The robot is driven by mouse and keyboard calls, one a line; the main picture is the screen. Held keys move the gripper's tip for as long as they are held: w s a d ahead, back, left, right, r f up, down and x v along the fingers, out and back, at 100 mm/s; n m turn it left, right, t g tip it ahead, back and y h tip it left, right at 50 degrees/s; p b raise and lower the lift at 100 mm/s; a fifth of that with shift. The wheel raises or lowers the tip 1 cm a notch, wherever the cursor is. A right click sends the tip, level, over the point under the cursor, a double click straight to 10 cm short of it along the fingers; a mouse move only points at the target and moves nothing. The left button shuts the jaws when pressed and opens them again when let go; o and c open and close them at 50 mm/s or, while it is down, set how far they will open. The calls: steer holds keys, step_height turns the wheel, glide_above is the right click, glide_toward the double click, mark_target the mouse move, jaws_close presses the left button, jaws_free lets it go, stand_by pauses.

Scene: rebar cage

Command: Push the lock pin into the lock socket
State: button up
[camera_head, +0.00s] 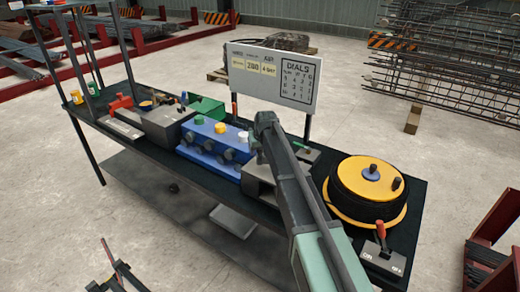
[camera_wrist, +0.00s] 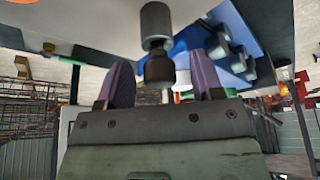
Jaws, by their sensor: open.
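In the wrist view, my gripper (camera_wrist: 160,75) is open, with a purple-grey finger on each side. A grey cylinder with a dark rounded end, which looks like the lock pin (camera_wrist: 157,25), stands between the fingers. Gaps show on both sides, so the fingers appear apart from it. In the head view, my arm reaches over the bench beside a grey housing (camera_head: 262,188), and my gripper is mostly hidden there. I cannot make out the lock socket or how deep the pin sits.
A blue block with several knobs (camera_head: 215,145) is close left of my arm; it also shows in the wrist view (camera_wrist: 225,40). A yellow-topped drum (camera_head: 368,180) and a red lever (camera_head: 381,235) are right. A sign board (camera_head: 275,78) stands behind.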

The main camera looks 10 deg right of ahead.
steer(key=p+v, duration=1)
steer(key=shift+r, duration=0.4)
steer(key=shift+s, duration=0.1)
steer(key=shift+s, duration=0.1)
steer(key=s+f+g+b, duration=0.2)
steer(key=s+f+b, duration=0.3)
steer(key=s, duration=1.2)
steer(key=s+f+m+g+b, duration=0.1)
steer(key=s+f+b, duration=0.4)
steer(key=s, duration=1.2)
steer(key=shift+a+f+g+h, duration=0.25)
steer(key=shift+f+g+h, duration=0.05)
steer(key=shift+f+g, duration=0.55)
steer(key=shift+w, duration=0.1)
